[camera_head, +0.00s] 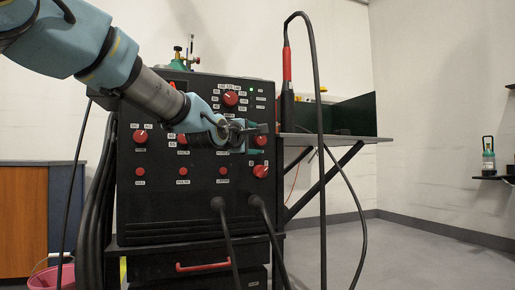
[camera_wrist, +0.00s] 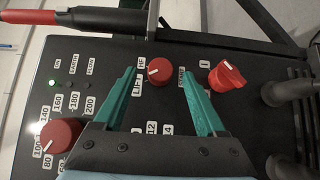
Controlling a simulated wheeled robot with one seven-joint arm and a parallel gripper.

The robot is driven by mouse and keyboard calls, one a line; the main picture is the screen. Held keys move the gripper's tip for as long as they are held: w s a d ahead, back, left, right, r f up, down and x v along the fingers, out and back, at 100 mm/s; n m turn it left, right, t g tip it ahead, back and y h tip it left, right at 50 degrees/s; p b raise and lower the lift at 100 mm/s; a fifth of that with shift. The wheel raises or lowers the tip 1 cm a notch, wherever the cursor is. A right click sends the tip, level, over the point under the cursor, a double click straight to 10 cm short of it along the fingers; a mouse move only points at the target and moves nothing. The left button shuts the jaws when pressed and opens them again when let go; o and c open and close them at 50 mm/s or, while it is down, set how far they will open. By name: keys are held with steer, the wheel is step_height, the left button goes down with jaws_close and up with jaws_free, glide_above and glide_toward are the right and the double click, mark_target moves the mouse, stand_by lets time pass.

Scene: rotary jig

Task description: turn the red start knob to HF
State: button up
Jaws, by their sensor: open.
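The red start knob (camera_wrist: 159,70) is a small round knob on the black machine panel, with HF and LIFT labels to its left in the wrist view. In the head view the start knob (camera_head: 260,140) is partly hidden by my gripper (camera_head: 258,138). My gripper (camera_wrist: 158,74) is open, with a green finger on each side of the knob in the wrist view. A gap shows between each fingertip and the knob. I cannot tell how deep the fingertips reach. The knob's pointer is too small to read surely.
A large red dial (camera_wrist: 60,135) and a red switch knob (camera_wrist: 227,76) flank it in the wrist view. Thick black cables (camera_head: 222,215) leave the panel below. A torch with a red handle (camera_head: 287,70) and its cable stand to the right, beside a shelf (camera_head: 350,139).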

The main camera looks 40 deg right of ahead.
steer(key=shift+w+d, duration=0.25)
steer(key=shift+d, duration=0.35)
jaws_close()
stand_by(0.3)
